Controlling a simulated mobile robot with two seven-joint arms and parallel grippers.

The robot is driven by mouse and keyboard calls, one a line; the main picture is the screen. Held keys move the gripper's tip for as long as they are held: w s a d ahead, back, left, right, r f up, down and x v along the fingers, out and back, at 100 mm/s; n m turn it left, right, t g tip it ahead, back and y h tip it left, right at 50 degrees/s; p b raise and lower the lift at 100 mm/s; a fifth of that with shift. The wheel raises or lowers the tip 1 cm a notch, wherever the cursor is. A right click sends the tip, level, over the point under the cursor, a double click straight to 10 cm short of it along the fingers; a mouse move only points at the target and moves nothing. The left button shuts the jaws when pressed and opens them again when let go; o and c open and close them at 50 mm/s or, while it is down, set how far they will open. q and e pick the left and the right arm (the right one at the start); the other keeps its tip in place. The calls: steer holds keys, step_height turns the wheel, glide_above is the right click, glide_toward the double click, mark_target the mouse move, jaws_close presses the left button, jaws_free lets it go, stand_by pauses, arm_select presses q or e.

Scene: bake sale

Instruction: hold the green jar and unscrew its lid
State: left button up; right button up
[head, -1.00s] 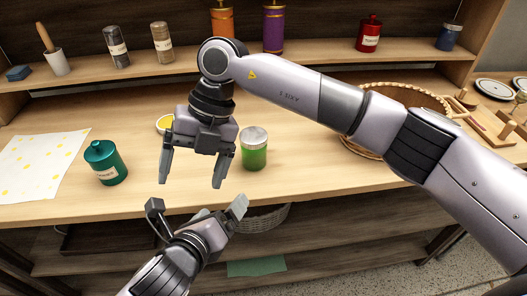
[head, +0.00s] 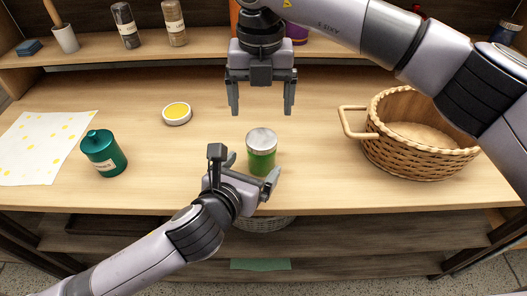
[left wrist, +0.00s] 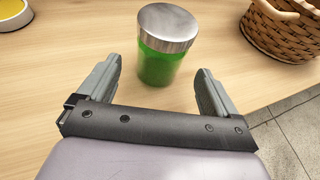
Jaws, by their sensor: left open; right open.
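The green jar (head: 261,160) stands upright on the wooden counter, its silver lid (head: 262,139) on top. It also shows in the left wrist view (left wrist: 160,68), just beyond the fingertips. My left gripper (head: 252,172) is open at the counter's front edge, its fingers pointing at the jar from the near side, one toward each side of it. In the left wrist view my left gripper (left wrist: 158,80) has nothing between its fingers. My right gripper (head: 261,112) is open and empty, pointing down, above and behind the jar.
A wicker basket (head: 420,160) stands to the right. A teal canister (head: 104,154) and a yellow-spotted cloth (head: 40,145) are at the left. The counter between tin and canister is clear.

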mark_target(262, 138)
arm_select(q)
steer(key=shift+x, duration=2.95)
steer(key=c, duration=1.7)
arm_select(e)
steer(key=shift+c, duration=1)
arm_select(q)
jaws_close()
arm_select(e)
steer(key=m, duration=1.3)
steer(key=shift+m, duration=0.3)
steer(key=shift+f, duration=4.05)
